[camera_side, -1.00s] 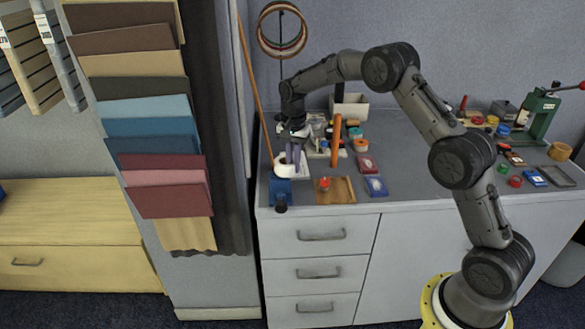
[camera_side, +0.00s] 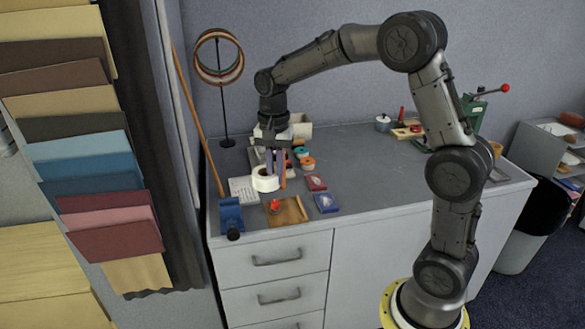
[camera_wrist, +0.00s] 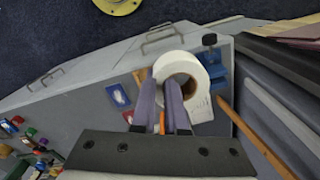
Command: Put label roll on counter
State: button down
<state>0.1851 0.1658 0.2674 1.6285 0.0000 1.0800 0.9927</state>
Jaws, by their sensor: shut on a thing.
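The white label roll (camera_side: 265,183) is at the left part of the grey counter (camera_side: 360,180), with its hole facing up. My gripper (camera_side: 274,164) points down at it, shut on the roll's wall. In the wrist view the right finger of my gripper (camera_wrist: 164,92) goes into the hole of the label roll (camera_wrist: 170,62) and the left finger is outside it. The roll is at or very near the counter top; I cannot tell whether it touches. A printed white sheet (camera_side: 242,190) lies left of the roll.
A blue tool (camera_side: 231,214) sits at the front left edge. A wooden tray (camera_side: 287,211) with a red item is in front of the roll, and red (camera_side: 315,183) and blue (camera_side: 326,202) boxes are to the right. A ring stand (camera_side: 222,100) stands behind. The middle counter is clear.

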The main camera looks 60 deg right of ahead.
jog(key=shift+f, duration=0.25)
jog(key=s+d+f+m, duration=0.35)
jog(key=s+d, duration=0.35)
jog(key=s, duration=0.3)
jog(key=s+d+f+m, duration=0.2)
jog(key=s+d+m, duration=0.2)
jog(key=s+d, duration=0.5)
send_over(351, 205)
jog(key=shift+m, duration=0.25)
notch_tip(351, 205, down, 9)
jog(key=shift+s+f, duration=0.1)
jog(key=shift+s, duration=0.05)
jog(key=shift+d+f, duration=0.15)
jog(key=shift+f, duration=1.65)
jog(key=shift+f, duration=0.1)
